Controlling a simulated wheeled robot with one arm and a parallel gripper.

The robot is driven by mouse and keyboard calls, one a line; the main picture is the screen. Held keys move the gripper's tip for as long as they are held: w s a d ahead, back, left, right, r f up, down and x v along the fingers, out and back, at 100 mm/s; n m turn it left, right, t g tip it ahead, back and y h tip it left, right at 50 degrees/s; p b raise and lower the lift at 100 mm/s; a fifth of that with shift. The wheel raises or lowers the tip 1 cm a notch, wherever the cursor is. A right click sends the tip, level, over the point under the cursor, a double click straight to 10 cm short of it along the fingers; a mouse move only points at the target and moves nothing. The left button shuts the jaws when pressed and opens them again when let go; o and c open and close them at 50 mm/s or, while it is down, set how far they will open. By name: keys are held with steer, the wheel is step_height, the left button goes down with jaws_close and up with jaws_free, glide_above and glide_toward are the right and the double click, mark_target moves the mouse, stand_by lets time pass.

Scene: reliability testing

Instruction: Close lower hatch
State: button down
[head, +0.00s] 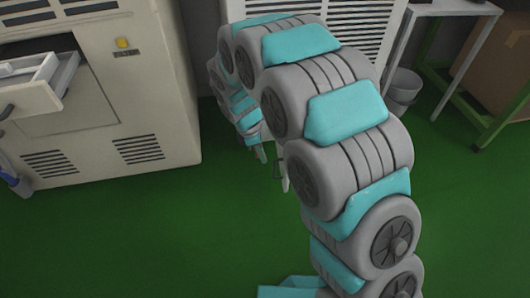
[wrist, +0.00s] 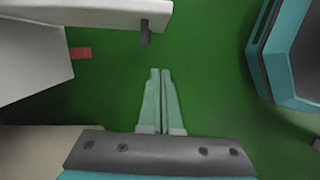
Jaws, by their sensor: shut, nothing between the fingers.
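My gripper (wrist: 160,74) points away over the green floor in the wrist view, its two fingers together and nothing between them. In the head view my gripper (head: 262,156) hangs in front of the white louvered unit, partly hidden by my arm. A pale panel edge with a small handle, seemingly the open lower hatch (head: 285,180), stands just right of the fingertips. In the wrist view a white panel, likely the same hatch (wrist: 100,20), crosses the upper left with a dark handle at its end. The fingers are apart from it. My arm hides most of the hatch and its hinge.
A beige cabinet (head: 135,90) with an open drawer (head: 35,82) stands at the left. A white table (head: 455,8), a bin (head: 403,88) and a green-framed shelf (head: 510,108) with a cardboard box are at the right. The green floor (head: 130,235) in front is clear.

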steer(key=d+f, duration=0.5)
steer(key=f, duration=0.1)
steer(key=shift+w+d+f+b, duration=0.15)
steer(key=shift+w+d+b, duration=0.05)
steer(key=shift+w+b, duration=0.25)
steer(key=shift+d, duration=0.15)
